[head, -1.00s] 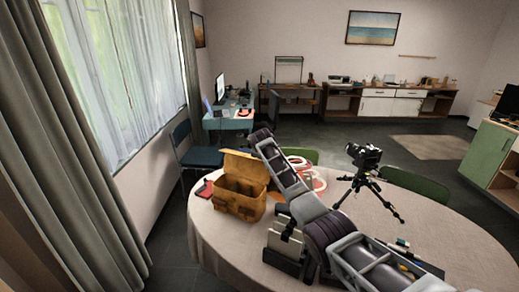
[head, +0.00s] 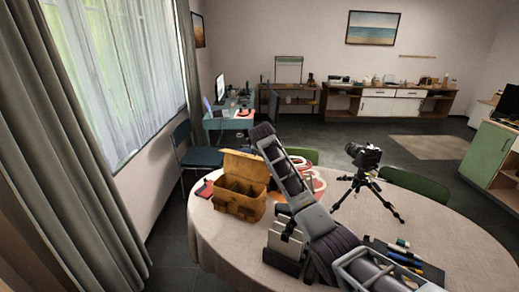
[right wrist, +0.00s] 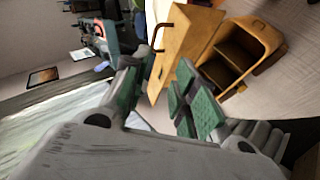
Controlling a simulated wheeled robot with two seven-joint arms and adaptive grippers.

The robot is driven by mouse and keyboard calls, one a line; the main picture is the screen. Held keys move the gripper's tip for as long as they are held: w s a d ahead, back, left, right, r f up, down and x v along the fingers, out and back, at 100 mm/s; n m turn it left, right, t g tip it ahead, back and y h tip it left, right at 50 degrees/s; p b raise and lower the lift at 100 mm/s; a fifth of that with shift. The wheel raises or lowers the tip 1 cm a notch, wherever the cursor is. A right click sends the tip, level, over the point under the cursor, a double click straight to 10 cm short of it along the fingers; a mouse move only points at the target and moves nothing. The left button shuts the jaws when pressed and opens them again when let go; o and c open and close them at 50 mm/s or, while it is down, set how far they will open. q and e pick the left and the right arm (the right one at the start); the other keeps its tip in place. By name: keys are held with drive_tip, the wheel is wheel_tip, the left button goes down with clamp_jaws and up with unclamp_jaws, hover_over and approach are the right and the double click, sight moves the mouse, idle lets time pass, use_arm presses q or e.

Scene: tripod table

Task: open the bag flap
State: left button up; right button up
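The tan bag (head: 238,203) stands on the left part of the round table. Its flap (head: 245,166) is raised at the back and its divided inside shows. In the right wrist view, the bag body (right wrist: 240,57) is tilted at upper right. The flap (right wrist: 182,45) with its dark handle lies left of it. My right gripper (right wrist: 160,97) is open, its green-padded fingers apart. The flap's lower end shows in the gap between them; I cannot tell whether they touch it. In the head view my right arm is beside the bag, but its fingers are not discernible. My left gripper is not in view.
A camera on a tripod (head: 362,178) stands right of my arm. Pens on a dark mat (head: 405,257) lie near the front right. A grey-white holder (head: 285,247) stands at the front. A red item (head: 206,188) lies left of the bag. The table's right side (head: 455,240) is clear.

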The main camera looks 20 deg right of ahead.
drive_tip(key=shift+v, duration=0.75)
